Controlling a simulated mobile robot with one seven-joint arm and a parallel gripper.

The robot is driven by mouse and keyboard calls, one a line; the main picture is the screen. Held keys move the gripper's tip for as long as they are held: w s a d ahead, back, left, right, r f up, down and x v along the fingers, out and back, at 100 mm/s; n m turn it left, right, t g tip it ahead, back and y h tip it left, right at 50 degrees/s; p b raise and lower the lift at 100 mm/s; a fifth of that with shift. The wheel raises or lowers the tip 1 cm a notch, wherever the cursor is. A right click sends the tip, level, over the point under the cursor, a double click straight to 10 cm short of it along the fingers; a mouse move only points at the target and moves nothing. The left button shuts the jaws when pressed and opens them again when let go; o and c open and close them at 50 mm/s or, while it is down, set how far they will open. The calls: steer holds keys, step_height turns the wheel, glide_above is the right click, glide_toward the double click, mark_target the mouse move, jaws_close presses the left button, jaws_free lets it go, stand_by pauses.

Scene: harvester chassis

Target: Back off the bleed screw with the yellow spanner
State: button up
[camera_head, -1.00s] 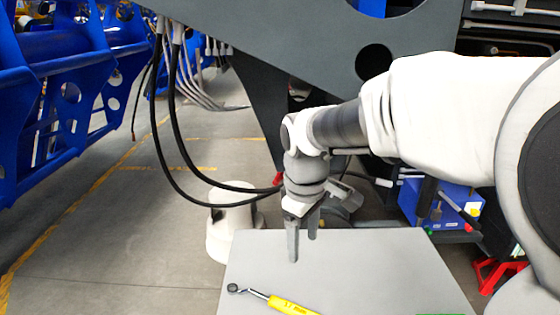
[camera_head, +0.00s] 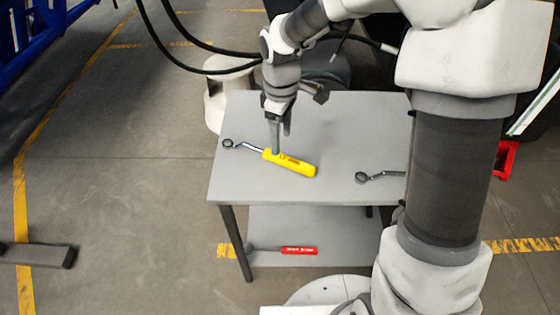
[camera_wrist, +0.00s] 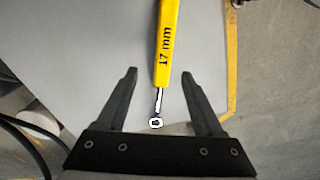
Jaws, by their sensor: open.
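The yellow spanner (camera_head: 288,162) lies on the grey table top, its ring end to the left and its thick yellow handle to the right. In the wrist view its handle (camera_wrist: 166,45) reads "17 mm", and its ring end lies nearest the gripper base. My gripper (camera_head: 279,150) is above the table by the left part of the handle. In the wrist view my gripper (camera_wrist: 159,74) is open and empty, with the spanner running between the two fingers' lines. The gap in height cannot be told. The bleed screw is not seen.
A second spanner (camera_head: 378,177) lies at the right of the table top (camera_head: 330,120), partly behind my arm. A red-handled tool (camera_head: 299,250) lies on the lower shelf (camera_head: 345,245). A white round object (camera_head: 215,105) stands behind the table. Black cables hang at the back.

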mark_target(280, 156)
steer(key=shift+s+a+f+b, duration=0.15)
steer(key=shift+f+b, duration=0.35)
steer(key=shift+f, duration=1.05)
steer(key=shift+s+f+b, duration=0.1)
steer(key=shift+f+b, duration=0.4)
steer(key=shift+f, duration=1.05)
jaws_close()
